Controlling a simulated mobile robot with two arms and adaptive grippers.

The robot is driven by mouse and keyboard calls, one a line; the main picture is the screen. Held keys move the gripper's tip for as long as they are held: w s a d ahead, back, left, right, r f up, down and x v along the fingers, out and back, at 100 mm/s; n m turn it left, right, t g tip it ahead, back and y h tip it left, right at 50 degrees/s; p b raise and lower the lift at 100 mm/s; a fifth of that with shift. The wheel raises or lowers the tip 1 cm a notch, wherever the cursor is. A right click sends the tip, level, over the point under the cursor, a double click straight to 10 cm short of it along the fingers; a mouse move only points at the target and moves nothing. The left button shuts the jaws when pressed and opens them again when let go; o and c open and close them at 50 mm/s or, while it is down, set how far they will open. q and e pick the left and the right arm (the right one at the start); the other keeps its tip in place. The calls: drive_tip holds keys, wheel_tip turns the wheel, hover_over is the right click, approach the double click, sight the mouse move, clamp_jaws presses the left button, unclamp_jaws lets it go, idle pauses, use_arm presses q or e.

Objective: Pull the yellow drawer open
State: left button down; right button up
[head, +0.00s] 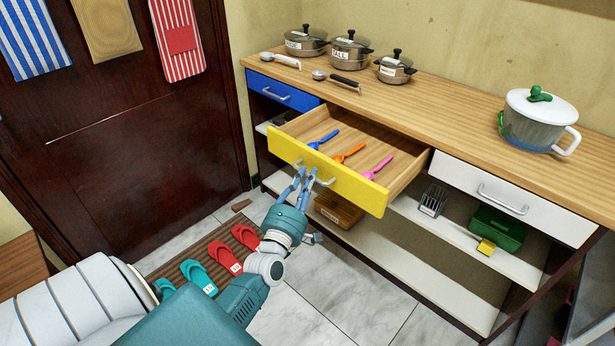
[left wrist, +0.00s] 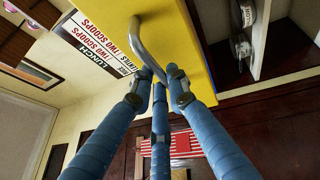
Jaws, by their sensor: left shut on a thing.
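The yellow drawer (head: 340,180) stands pulled out from the wooden counter. Inside it lie a blue scoop (head: 323,139), an orange scoop (head: 348,153) and a pink scoop (head: 378,167). My left gripper (head: 305,178) is at the drawer's front, shut on its metal handle. In the left wrist view, its blue fingers (left wrist: 160,88) close around one end of the curved handle (left wrist: 138,42), below the yellow front (left wrist: 188,35). The exact finger contact is partly hidden. My right gripper is not in view.
A closed blue drawer (head: 283,91) is to the left and a closed white drawer (head: 515,198) to the right. Lidded pots, ladles and a white-lidded pot (head: 540,120) stand on the counter. Slippers lie on a floor mat (head: 200,248).

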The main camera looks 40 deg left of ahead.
use_arm(q)
drive_tip(key=shift+d+f, duration=0.1)
drive_tip(key=c, duration=1.7)
unclamp_jaws()
drive_tip(key=shift+o, duration=0.2)
drive_tip(key=v, duration=1.2)
